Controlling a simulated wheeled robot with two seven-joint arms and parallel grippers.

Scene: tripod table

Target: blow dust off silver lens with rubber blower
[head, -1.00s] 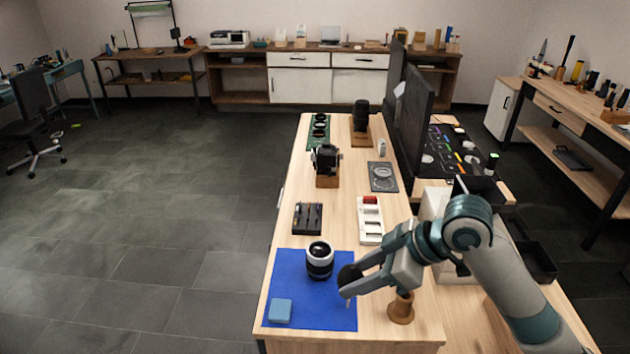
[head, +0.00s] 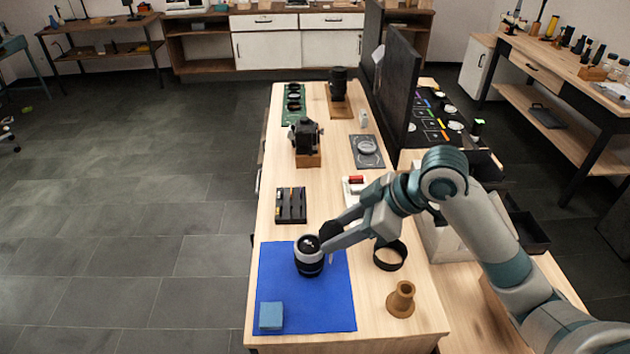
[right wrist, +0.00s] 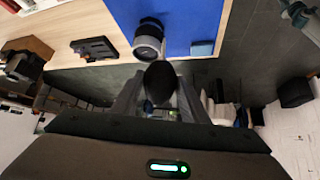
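The silver lens (head: 309,262), with a black top and base, stands upright on the blue mat (head: 300,312). It also shows in the right wrist view (right wrist: 148,42). My right gripper (head: 334,241) is shut on the black rubber blower (head: 329,231), just right of the lens. In the right wrist view the dark bulb of the blower (right wrist: 158,84) sits between the two fingers, and its end points at the lens. I cannot tell whether blower and lens touch.
A blue cloth block (head: 271,316) lies on the mat's near left corner. A black ring (head: 390,255) and a brown wooden holder (head: 401,299) stand right of the mat. A black tool tray (head: 291,205) and a camera (head: 305,135) on a wooden block are farther back.

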